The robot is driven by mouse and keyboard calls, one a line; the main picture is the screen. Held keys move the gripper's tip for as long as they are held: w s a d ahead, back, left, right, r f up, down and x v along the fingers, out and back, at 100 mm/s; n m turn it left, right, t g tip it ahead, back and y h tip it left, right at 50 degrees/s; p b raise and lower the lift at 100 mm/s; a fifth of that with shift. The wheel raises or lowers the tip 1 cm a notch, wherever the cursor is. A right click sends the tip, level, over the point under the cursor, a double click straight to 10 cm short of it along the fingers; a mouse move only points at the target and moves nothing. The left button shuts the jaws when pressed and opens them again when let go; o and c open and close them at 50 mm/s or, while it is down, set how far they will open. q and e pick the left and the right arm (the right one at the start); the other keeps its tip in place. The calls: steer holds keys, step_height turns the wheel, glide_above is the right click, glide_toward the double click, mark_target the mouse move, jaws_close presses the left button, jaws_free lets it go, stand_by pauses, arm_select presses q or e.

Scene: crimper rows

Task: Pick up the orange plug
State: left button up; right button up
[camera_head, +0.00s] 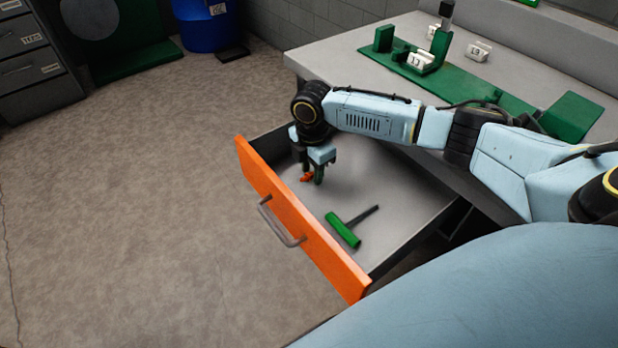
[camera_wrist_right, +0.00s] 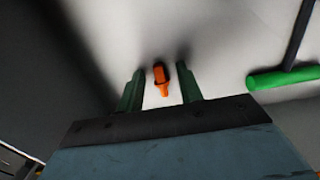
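The small orange plug (camera_head: 307,177) lies on the grey floor of the open drawer, toward its far left end. In the right wrist view the plug (camera_wrist_right: 160,76) sits between the two green fingers, with a gap on each side. My right gripper (camera_head: 312,176) points down into the drawer at the plug; it also shows in the right wrist view (camera_wrist_right: 161,88). Its fingers are open and do not touch the plug. My left gripper is not in view.
The drawer (camera_head: 300,230) has an orange front with a grey handle. A green-handled T-shaped tool (camera_head: 344,229) lies in it, right of the gripper. The workbench (camera_head: 350,50) above holds a green fixture (camera_head: 440,75) and white numbered blocks (camera_head: 420,60).

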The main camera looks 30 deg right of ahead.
jaws_close()
steer(key=shift+r, duration=0.1)
stand_by(0.4)
